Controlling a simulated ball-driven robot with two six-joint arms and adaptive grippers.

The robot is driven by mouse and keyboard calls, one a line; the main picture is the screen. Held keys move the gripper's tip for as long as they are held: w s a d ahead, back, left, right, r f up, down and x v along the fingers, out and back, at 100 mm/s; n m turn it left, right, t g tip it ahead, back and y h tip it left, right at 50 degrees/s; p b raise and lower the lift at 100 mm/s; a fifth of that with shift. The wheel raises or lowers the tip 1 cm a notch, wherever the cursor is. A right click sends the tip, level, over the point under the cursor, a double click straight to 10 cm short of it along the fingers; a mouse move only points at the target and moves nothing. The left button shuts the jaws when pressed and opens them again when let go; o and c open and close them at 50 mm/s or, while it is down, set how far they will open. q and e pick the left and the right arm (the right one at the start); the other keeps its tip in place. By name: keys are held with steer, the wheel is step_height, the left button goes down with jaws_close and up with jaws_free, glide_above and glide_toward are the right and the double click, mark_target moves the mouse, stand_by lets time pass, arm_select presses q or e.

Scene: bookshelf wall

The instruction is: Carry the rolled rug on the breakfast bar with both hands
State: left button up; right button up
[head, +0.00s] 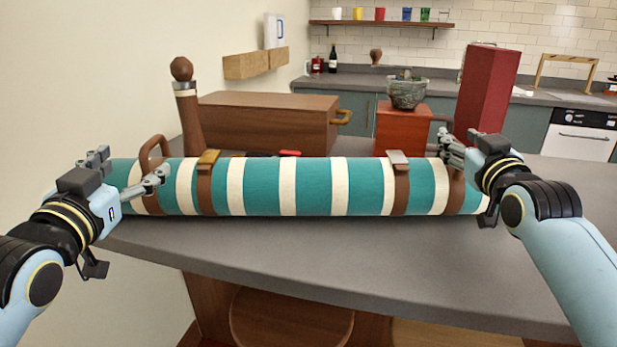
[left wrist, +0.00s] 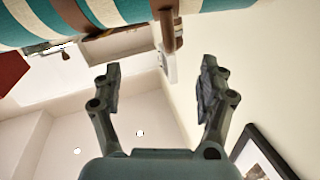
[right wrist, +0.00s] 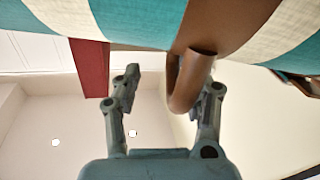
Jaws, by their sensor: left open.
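The rolled rug (head: 320,187), striped teal and cream, lies lengthwise on the grey breakfast bar (head: 330,262). Brown straps with buckles wrap it, and a brown loop handle (head: 147,152) rises near its left end. My left gripper (head: 125,168) is open and empty at the left end. In the left wrist view the left handle (left wrist: 167,28) is beyond the fingertips. My right gripper (head: 452,148) is at the right end, partly hiding the right handle. In the right wrist view its fingers are apart, and the right handle (right wrist: 188,85) reaches between them, close to the right finger.
Behind the rug stand a brown wooden chest (head: 265,122), a turned wooden post (head: 188,120), a red-brown box (head: 400,130) with a bowl (head: 407,92) on it, and a tall red box (head: 488,90). The bar's front strip is clear.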

steer(key=o, duration=0.6)
steer(key=shift+d, duration=0.2)
steer(key=o, duration=0.3)
steer(key=shift+a, duration=0.1)
arm_select(q)
steer(key=shift+s, duration=0.65)
arm_select(e)
steer(key=shift+s, duration=0.1)
steer(key=s, duration=1.2)
steer(key=shift+f, duration=0.15)
steer(key=shift+w+a, duration=0.1)
steer(key=shift+f, duration=0.1)
